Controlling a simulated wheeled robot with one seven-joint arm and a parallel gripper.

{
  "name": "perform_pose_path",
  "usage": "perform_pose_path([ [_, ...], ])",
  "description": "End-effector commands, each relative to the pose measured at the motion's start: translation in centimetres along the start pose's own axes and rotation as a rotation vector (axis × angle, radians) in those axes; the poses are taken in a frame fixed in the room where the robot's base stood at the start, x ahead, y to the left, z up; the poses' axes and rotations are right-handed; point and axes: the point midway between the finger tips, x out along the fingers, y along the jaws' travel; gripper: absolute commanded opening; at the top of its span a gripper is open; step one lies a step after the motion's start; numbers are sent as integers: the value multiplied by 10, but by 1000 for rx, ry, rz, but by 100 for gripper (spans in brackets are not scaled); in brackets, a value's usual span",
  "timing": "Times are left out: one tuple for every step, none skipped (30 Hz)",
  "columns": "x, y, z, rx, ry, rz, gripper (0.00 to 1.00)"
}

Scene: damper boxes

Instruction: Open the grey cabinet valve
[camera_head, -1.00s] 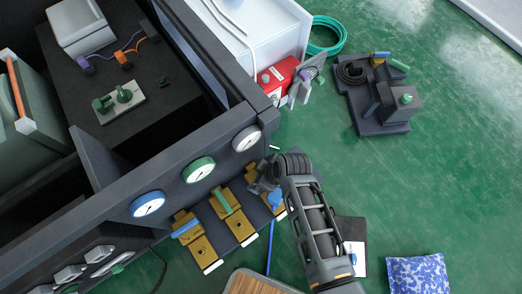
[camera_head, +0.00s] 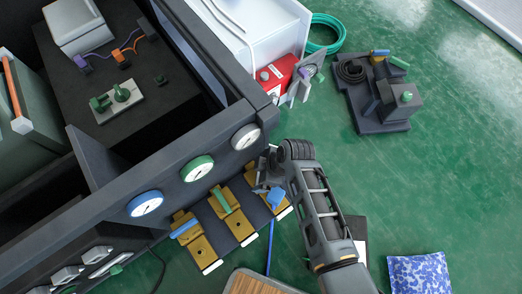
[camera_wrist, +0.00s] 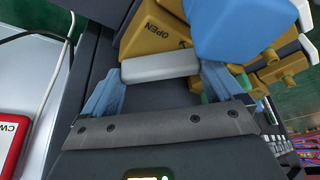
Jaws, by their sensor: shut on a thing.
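The grey valve is the right one of three yellow valves along the cabinet's (camera_head: 95,200) front edge, below the white-grey gauge (camera_head: 246,137). Its yellow body (camera_wrist: 150,30), marked OPEN, shows close up in the wrist view. My gripper (camera_head: 262,181) is at this valve. In the wrist view, my gripper's (camera_wrist: 160,82) two blue fingers are at either end of the light grey handle (camera_wrist: 160,66), shut on it. In the head view, my gripper mostly hides the handle, so I cannot tell its angle there.
The blue-handled (camera_head: 186,228) and green-handled (camera_head: 225,200) valves stand to the left. A blue block (camera_wrist: 235,30) is close beside the grey valve. A red box (camera_head: 277,75) stands beyond, and a dark fixture (camera_head: 380,110) at right.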

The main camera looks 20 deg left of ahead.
Motion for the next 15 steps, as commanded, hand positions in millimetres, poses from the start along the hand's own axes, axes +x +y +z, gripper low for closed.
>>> perform_pose_path([
  [0, 0, 1, 1, -1, 0, 63],
  [0, 0, 1, 1, -2, 0, 63],
  [0, 0, 1, 1, -2, 0, 63],
  [0, 0, 1, 1, -2, 0, 63],
  [0, 0, 1, 1, -2, 0, 96],
  [0, 0, 1, 1, -1, 0, 100],
  [0, 0, 1, 1, -1, 0, 100],
  [0, 0, 1, 1, -1, 0, 100],
  [0, 0, 0, 1, -1, 0, 100],
  [0, 0, 0, 1, -1, 0, 100],
  [0, 0, 0, 1, -1, 0, 100],
  [0, 0, 0, 1, -1, 0, 100],
  [-1, 0, 0, 1, -1, 0, 100],
  [-2, 0, 0, 1, -1, 1, 100],
  [-6, 0, 0, 2, 0, 1, 100],
])
